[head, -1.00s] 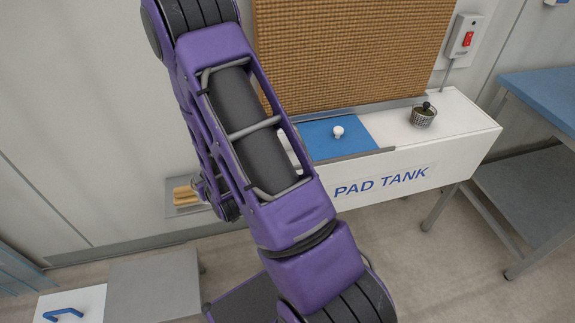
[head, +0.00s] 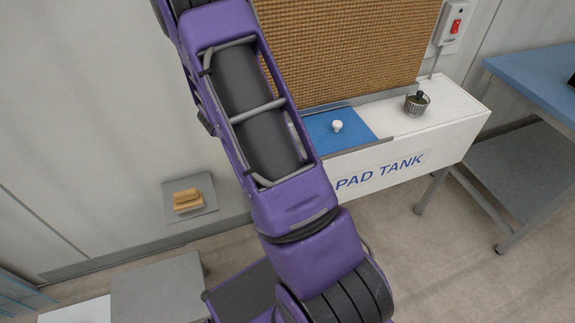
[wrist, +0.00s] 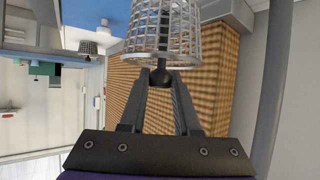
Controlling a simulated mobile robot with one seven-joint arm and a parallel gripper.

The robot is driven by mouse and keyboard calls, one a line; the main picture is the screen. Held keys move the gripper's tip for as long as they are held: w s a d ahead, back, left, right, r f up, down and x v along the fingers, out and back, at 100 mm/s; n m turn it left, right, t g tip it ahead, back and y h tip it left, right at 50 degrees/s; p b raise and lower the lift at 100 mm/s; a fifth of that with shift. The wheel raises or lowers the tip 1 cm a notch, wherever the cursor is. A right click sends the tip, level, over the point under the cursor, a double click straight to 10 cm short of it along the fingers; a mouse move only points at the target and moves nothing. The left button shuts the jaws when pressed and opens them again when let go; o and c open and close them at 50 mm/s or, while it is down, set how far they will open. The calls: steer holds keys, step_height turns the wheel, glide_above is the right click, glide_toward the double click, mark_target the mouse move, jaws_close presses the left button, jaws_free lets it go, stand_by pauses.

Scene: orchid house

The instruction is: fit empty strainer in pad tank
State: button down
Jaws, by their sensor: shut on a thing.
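A strainer (wrist: 165,38), an open metal mesh basket with a dark knob and a central stem, hangs in my gripper (wrist: 160,82). My gripper is shut on its knob. I see through the mesh to the stem and no debris is clear inside; the basket's far end is cut off. The white pad tank (head: 385,172) stands below the brown pad, with a blue lid (head: 350,140) with a white knob. Another dark strainer (head: 416,104) sits on the tank's top at the right; it seems to show in the wrist view (wrist: 88,47). My gripper is hidden in the head view.
The brown pad (head: 345,45) rises behind the tank. A red switch (head: 456,25) is on the wall. A blue-topped bench (head: 535,85) stands right. A small wall shelf (head: 207,205) holds tan blocks (head: 187,200). A grey box top (head: 155,287) is at lower left.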

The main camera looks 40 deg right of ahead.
steer(key=f+g+b, duration=0.1)
steer(key=f, duration=0.1)
steer(key=f+m+b, duration=0.1)
steer(key=f+b, duration=0.1)
steer(key=s+d+f+m+g+b, duration=0.1)
steer(key=f, duration=0.1)
steer(key=shift+s+f+g+b, duration=0.1)
steer(key=shift+f+g+b, duration=0.15)
steer(key=shift+g+b, duration=0.05)
step_height(320, 180, down, 10)
steer(key=shift+f+b, duration=0.1)
steer(key=shift+b, duration=1)
steer(key=shift+f, duration=0.2)
steer(key=c, duration=0.6)
jaws_free()
steer(key=shift+r, duration=0.1)
steer(key=shift+c, duration=0.2)
